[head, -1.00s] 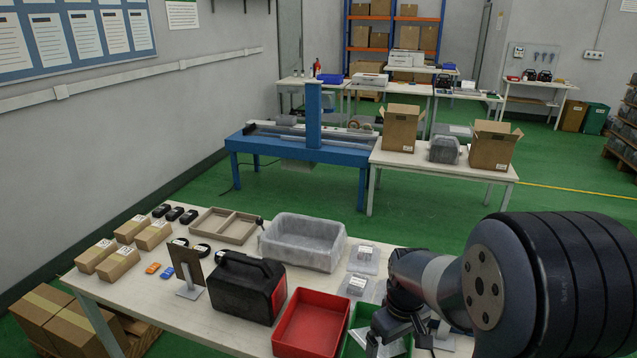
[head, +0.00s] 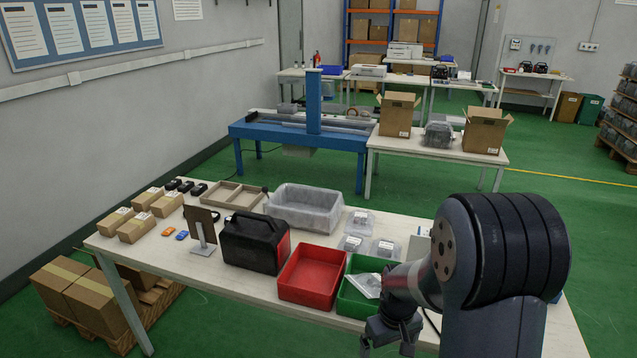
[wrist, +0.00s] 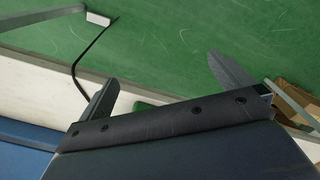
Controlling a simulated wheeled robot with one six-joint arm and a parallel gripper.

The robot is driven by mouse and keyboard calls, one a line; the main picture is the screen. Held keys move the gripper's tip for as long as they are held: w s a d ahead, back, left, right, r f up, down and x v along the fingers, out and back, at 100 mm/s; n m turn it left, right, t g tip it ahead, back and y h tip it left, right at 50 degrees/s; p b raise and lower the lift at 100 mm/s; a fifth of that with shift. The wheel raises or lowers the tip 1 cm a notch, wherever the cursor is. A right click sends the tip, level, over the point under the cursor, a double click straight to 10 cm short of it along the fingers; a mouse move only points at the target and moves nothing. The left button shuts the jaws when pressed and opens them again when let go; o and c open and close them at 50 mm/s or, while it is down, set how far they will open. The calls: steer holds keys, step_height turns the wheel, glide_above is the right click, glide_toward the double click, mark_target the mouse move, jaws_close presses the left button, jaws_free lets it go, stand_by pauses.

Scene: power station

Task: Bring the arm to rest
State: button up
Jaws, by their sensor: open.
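My gripper (head: 390,346) hangs at the bottom of the head view, low beside the front edge of the work table (head: 240,288). In the wrist view my gripper (wrist: 165,85) shows two dark fingers spread wide apart with nothing between them. Green floor, a white strip and a black cable show beyond them. The green tray (head: 352,306) is behind my arm and partly hidden by it. A clear bag (head: 366,285) lies in this tray.
The table also carries a red tray (head: 311,276), a black case (head: 254,242), a grey bin (head: 304,207), several small cartons and clear packs. Cartons on a pallet (head: 95,300) stand at the table's left end. Green floor (head: 215,335) is free in front.

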step_height(320, 180, down, 18)
steer(key=m+b, duration=0.2)
steer(key=b, duration=0.2)
steer(key=shift+s+a+m, duration=0.2)
steer(key=shift+m, duration=0.2)
